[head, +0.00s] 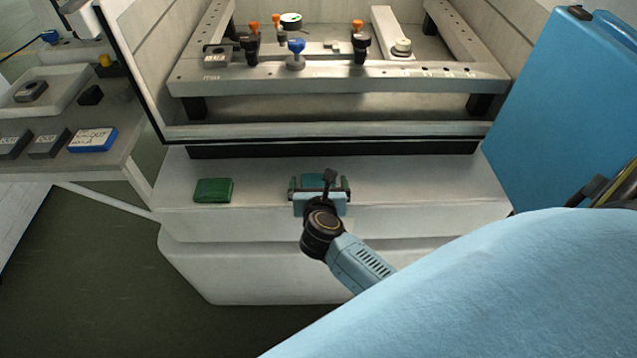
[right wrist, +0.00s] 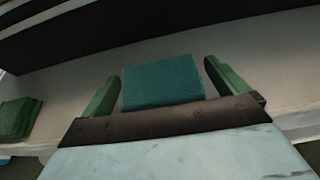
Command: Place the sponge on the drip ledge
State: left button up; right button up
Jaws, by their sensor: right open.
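The sponge, a teal block (right wrist: 162,82), lies on the pale drip ledge (head: 430,190) in front of the machine's tank. In the head view the sponge (head: 314,181) is partly hidden by my right gripper (head: 320,184). My right gripper (right wrist: 162,74) is open, with one green finger on each side of the sponge. The right wrist view shows a gap between the sponge and each finger. The sponge appears to rest flat on the ledge. My left gripper is not in view.
A dark green pad (head: 213,190) lies on the ledge to the left. Behind is the tank with a clamping frame (head: 340,76) and several knobs. A blue panel (head: 555,100) stands at right. A side table (head: 60,172) at left holds blocks. The ledge's right part is clear.

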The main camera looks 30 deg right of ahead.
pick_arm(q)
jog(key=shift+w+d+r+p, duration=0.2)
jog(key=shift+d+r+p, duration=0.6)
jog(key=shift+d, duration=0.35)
pick_arm(e)
jog(key=v, duration=1.2)
